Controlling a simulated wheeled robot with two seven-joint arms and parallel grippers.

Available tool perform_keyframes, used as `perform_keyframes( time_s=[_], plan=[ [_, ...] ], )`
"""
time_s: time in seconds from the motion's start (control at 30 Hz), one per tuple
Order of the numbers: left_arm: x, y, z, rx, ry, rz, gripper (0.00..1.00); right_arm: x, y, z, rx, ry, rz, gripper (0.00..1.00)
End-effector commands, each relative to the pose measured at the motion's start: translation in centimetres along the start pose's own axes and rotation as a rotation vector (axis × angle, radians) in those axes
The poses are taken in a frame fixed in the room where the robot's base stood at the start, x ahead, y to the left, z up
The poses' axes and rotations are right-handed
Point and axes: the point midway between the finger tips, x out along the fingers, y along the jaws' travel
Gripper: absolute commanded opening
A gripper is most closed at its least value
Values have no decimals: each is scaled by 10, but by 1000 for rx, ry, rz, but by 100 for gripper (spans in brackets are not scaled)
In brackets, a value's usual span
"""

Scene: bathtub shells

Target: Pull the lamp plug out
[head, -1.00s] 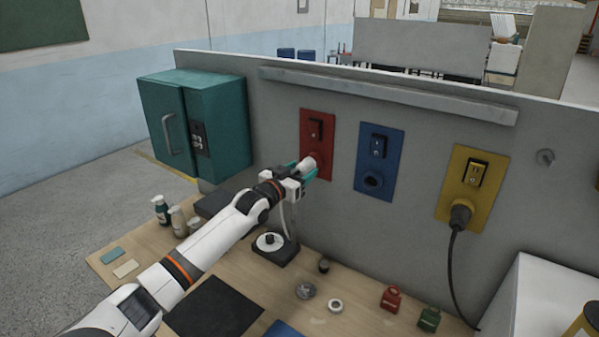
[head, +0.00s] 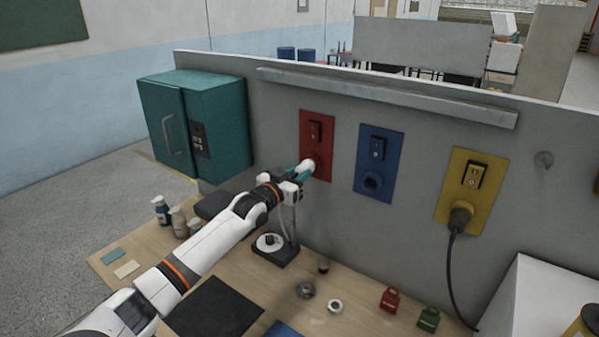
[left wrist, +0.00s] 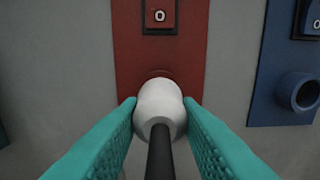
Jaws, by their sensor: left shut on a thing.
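The white plug (head: 306,166) is between the teal fingers of my left gripper (head: 302,173), in front of the red socket panel (head: 315,130). The left gripper is shut on it. In the left wrist view the fingers (left wrist: 160,103) press both sides of the rounded white plug (left wrist: 160,95), and its dark cord (left wrist: 160,155) points toward the camera. Part of the red socket ring (left wrist: 158,74) shows above the plug. Whether the pins are still inside is hidden. My right gripper is out of view.
A blue socket panel (head: 379,150) is empty. A teal cabinet (head: 215,125) is on the left. Bottles, a red block (head: 390,300) and a green block (head: 428,320) stand on the bench.

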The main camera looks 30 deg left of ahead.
Motion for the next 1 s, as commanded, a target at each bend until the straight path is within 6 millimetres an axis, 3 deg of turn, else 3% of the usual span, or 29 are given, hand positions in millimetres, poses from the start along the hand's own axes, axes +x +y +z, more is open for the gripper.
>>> perform_keyframes(
  time_s=[1.0],
  plan=[
    [-31,0,-1,1,3,0,8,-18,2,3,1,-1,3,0]
  ],
)
